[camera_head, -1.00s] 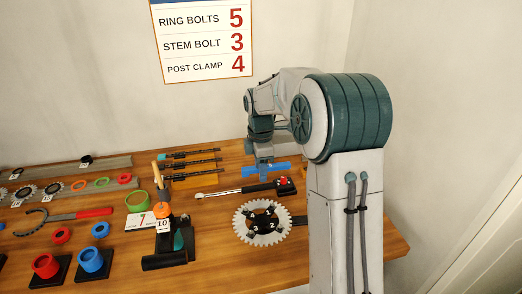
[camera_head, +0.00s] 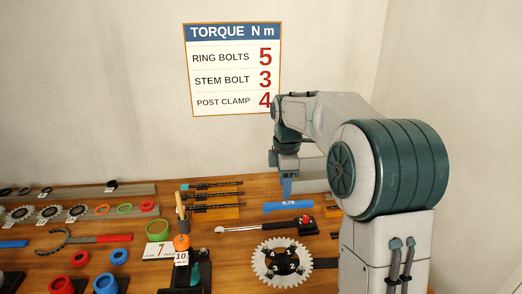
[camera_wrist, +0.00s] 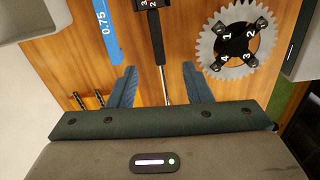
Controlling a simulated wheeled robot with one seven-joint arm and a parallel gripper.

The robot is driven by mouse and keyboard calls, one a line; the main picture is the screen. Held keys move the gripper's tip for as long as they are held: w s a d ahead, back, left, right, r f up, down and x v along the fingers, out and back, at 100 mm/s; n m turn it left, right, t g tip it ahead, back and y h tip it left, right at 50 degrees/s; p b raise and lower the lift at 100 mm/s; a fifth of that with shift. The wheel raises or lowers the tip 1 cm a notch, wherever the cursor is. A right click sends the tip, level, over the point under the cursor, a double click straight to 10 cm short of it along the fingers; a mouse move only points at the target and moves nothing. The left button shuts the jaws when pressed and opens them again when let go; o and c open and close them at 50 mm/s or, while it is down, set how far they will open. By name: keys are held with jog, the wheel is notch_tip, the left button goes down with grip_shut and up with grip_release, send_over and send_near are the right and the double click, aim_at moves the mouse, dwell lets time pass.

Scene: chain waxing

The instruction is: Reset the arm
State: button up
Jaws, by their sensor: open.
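My gripper (camera_wrist: 159,72) is open, with its two blue-grey fingers apart and nothing held between them. In the wrist view, a torque wrench with a black grip (camera_wrist: 156,58) and a metal shaft runs below the gap between the fingers. A blue bar marked 0.75 (camera_wrist: 106,32) lies just left of it on the wooden bench. The wrench (camera_head: 264,227) lies in front of the bar.
A toothed chainring (camera_head: 264,254) with numbered bolts lies front right. Rails of sprockets line the back. A torque sign (camera_head: 233,70) hangs on the wall.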

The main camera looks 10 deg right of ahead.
jog(key=s+f+m+t, duration=0.1)
jog(key=s+f+m, duration=0.1)
jog(key=s+m, duration=0.6)
jog(key=s+f+m+t, duration=0.1)
jog(key=s+m, duration=0.8)
jog(key=s, duration=1)
jog(key=shift+f+t, duration=0.4)
jog(key=shift+t, duration=0.1)
